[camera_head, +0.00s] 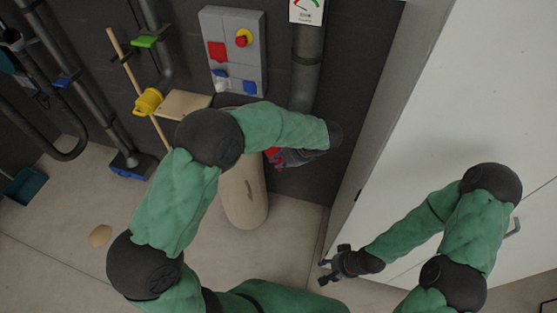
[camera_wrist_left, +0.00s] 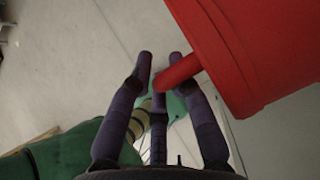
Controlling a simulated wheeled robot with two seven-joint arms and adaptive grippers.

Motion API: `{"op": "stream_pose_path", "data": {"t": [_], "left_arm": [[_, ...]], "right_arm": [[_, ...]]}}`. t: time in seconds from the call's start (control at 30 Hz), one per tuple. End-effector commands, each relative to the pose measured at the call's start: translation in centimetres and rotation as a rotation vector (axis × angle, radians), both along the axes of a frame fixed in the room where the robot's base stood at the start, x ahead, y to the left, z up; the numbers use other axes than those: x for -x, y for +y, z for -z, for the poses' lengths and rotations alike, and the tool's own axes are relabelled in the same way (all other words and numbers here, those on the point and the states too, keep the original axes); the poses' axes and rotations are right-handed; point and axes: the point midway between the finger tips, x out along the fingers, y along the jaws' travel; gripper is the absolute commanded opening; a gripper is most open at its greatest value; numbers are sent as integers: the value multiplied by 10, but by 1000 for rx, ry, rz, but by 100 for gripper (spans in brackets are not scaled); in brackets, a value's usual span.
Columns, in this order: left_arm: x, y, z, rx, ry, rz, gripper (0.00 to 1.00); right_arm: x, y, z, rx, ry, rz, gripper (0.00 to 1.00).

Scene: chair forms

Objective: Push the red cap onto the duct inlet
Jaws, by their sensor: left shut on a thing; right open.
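The red cap (camera_wrist_left: 250,45) fills the upper right of the left wrist view, a wide round body with a short red handle (camera_wrist_left: 178,72). My left gripper (camera_wrist_left: 161,72) is shut on that handle. In the head view my left gripper (camera_head: 291,158) is by the dark wall, mostly behind my forearm; only a bit of red shows beside it. A thick grey duct (camera_head: 308,65) runs down the wall just above. Its lower end is behind my forearm, so I cannot tell where its inlet is. My right gripper (camera_head: 335,269) is open and empty, low beside the white cabinet.
A grey panel (camera_head: 233,45) with red, yellow and blue fittings is on the wall. A beige cylinder (camera_head: 243,195) stands below my left forearm. A white cabinet (camera_head: 465,90) fills the right. Pipes and a yellow fitting (camera_head: 148,101) are at left. The front left floor is mostly clear.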

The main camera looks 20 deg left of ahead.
Motion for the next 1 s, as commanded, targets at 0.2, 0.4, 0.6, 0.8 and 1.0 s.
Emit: {"op": "stream_pose_path", "data": {"t": [0.2, 0.4, 0.6, 0.8, 1.0], "left_arm": [[-3, 0, -2, 2, -9, 1, 0], [-6, 0, -2, 2, -8, 1, 0], [-10, -1, -2, 2, -9, 1, 0], [-11, -1, -2, 2, -9, 1, 0], [-11, -1, -2, 2, -9, 1, 0]], "right_arm": [[0, 0, 0, 0, 0, 0, 49], [0, 0, -2, 0, 0, 0, 49], [0, 0, -3, 0, 0, 0, 49], [0, 0, -3, 0, 0, 0, 49], [0, 0, -5, 0, 0, 0, 49]]}}
